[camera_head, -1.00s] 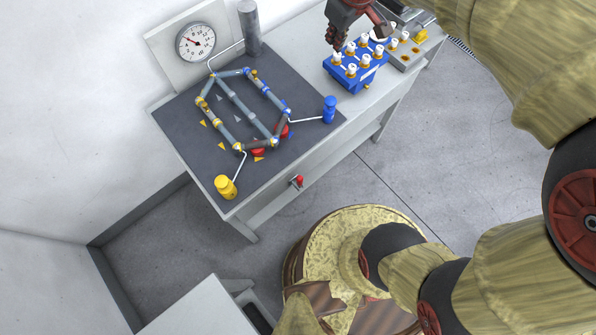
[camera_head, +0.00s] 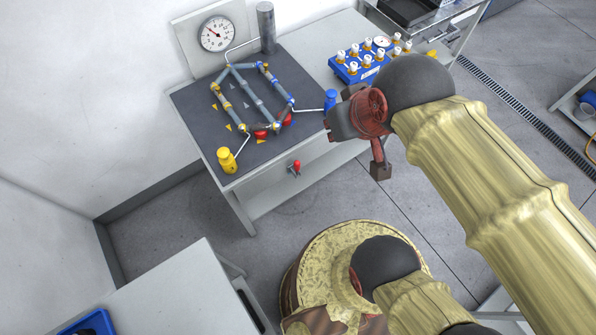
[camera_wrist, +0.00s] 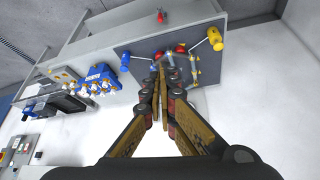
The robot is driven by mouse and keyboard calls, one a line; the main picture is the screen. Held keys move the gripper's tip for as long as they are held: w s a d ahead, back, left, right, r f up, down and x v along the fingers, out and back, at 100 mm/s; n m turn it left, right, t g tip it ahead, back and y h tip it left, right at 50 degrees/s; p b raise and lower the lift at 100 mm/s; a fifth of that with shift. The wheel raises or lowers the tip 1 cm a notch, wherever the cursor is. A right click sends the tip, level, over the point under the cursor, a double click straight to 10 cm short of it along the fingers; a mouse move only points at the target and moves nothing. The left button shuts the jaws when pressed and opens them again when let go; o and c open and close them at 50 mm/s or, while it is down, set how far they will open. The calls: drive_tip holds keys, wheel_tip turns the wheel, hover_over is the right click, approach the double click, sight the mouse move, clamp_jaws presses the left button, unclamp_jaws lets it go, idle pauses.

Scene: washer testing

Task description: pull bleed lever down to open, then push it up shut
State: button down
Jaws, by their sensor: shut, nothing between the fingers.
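A small red lever (camera_head: 295,168) sits on the front edge of the grey bench and also shows near the top of the wrist view (camera_wrist: 161,17). I take it for the bleed lever; no label is readable. My gripper (camera_wrist: 158,68) is shut and empty, its fingers pointing toward the pipe rig in the wrist view. It is apart from the red lever. In the head view my wrist is right of the lever, and the fingertips cannot be made out. A round pressure gauge (camera_head: 217,34) stands behind the pipe loop (camera_head: 250,95).
A yellow-capped handle (camera_head: 227,160) and a blue one (camera_head: 330,100) flank the rig on the dark mat (camera_head: 195,100). Red parts sit on the pipes.

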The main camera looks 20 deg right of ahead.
drive_tip(key=shift+w, duration=0.15)
drive_tip(key=c, duration=2.6)
unclamp_jaws()
drive_tip(key=shift+o, duration=0.9)
drive_tip(key=shift+f+b, duration=0.3)
drive_tip(key=shift+f, duration=0.05)
drive_tip(key=o, duration=0.6)
drive_tip(key=w+f+g+b, duration=0.3)
drive_tip(key=f+g+b, duration=0.1)
drive_tip(key=f, duration=1.1)
drive_tip(key=shift+w+b, duration=0.2)
drive_tip(key=shift+b, duration=0.35)
drive_tip(key=shift+o, duration=0.9)
drive_tip(key=w+f+n+g+b, duration=0.1)
drive_tip(key=w+f+b, duration=0.2)
drive_tip(key=f, duration=1.2)
drive_tip(key=w+f+n+g+b, duration=0.1)
drive_tip(key=w+f, duration=0.6)
drive_tip(key=f, duration=0.8)
drive_tip(key=shift+w+a+n+g+b, duration=0.2)
drive_tip(key=shift+n+g+b, duration=0.2)
drive_tip(key=shift+g+b, duration=0.6)
drive_tip(key=n+t, duration=0.2)
hover_over(297, 166)
drive_tip(key=f, duration=0.2)
drive_tip(key=w, duration=0.1)
drive_tip(key=shift+d+f, duration=0.25)
drive_tip(key=shift+f, duration=0.15)
drive_tip(key=shift+f+b, duration=1.05)
drive_tip(key=shift+f, duration=2.85)
